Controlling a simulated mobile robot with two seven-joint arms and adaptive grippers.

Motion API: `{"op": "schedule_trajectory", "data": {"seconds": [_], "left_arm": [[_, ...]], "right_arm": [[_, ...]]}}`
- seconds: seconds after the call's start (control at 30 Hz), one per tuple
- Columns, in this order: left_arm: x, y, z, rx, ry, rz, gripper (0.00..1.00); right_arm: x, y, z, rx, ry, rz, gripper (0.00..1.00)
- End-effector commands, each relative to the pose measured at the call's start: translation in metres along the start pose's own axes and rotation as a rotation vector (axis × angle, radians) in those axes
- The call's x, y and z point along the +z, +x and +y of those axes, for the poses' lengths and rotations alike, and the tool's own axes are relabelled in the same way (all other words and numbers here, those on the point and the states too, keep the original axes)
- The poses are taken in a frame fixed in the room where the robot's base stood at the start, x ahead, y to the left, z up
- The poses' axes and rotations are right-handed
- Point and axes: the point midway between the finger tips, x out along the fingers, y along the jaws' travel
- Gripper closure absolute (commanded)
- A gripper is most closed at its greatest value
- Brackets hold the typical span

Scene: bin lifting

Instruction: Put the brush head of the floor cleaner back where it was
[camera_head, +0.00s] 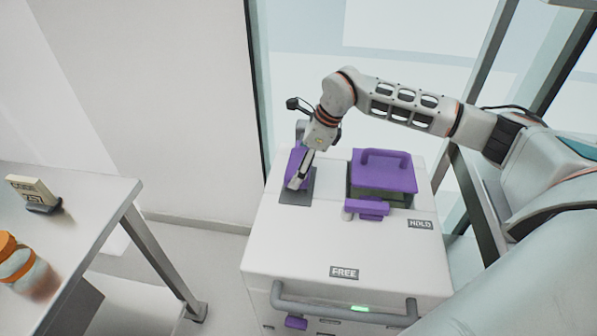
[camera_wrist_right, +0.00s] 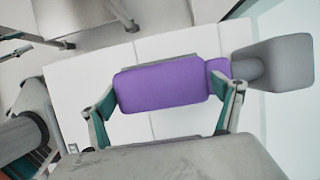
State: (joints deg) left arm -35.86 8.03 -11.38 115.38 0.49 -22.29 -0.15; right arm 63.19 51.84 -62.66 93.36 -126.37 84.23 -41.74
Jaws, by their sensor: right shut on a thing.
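The white floor cleaner (camera_head: 290,240) stands in the middle of the head view. My right gripper (camera_head: 300,172) points down over its back left, at a purple part (camera_head: 293,160) that I take to be the brush head. In the right wrist view the purple part (camera_wrist_right: 165,84) lies between the two teal-padded fingers, which are shut on it. A grey neck and grey block (camera_wrist_right: 273,65) join its right end. A dark plate (camera_head: 296,198) is on the cleaner's top just under my gripper. Whether the part touches the plate is hard to tell. My left gripper is not in view.
A purple-lidded bin (camera_head: 384,168) sits right of my gripper, with a purple latch (camera_head: 367,208) before it. A grey handle bar (camera_head: 345,313) crosses the cleaner's front. A table (camera_head: 85,190) with a small device and orange-lidded jar stands at left. Glass is behind.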

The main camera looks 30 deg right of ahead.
Motion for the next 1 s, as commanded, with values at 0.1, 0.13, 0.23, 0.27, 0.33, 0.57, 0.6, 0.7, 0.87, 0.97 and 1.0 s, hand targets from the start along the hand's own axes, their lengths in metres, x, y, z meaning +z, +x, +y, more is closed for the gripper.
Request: {"op": "schedule_trajectory", "data": {"seconds": [0.1,0.13,0.23,0.27,0.33,0.57,0.6,0.7,0.87,0.97,1.0], "left_arm": [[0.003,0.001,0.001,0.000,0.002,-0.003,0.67],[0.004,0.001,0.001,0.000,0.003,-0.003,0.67],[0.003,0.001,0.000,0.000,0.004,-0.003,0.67],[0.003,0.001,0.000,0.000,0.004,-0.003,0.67],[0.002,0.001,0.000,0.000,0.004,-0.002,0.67],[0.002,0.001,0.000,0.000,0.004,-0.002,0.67],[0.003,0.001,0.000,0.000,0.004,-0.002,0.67],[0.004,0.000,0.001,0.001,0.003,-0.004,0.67],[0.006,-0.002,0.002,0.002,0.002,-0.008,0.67],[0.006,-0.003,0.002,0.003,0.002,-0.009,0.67],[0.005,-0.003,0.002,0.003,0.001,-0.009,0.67]], "right_arm": [[-0.008,0.019,0.001,0.004,0.001,0.001,0.30],[-0.008,0.021,0.001,0.003,0.001,0.000,0.30],[-0.009,0.022,0.000,0.001,0.000,-0.001,0.30],[-0.009,0.022,0.000,0.000,0.000,-0.001,0.30],[-0.009,0.022,0.000,0.000,0.000,-0.001,0.30],[-0.010,0.025,0.000,0.001,0.001,0.001,0.02],[-0.010,0.025,0.000,0.001,0.001,0.001,0.00],[-0.010,0.024,0.000,0.001,0.000,0.001,0.00],[-0.010,0.023,0.000,0.001,0.000,0.000,0.00],[-0.008,0.017,-0.001,-0.001,-0.001,-0.001,0.00],[-0.008,0.011,-0.001,-0.002,-0.001,-0.001,0.00]]}}
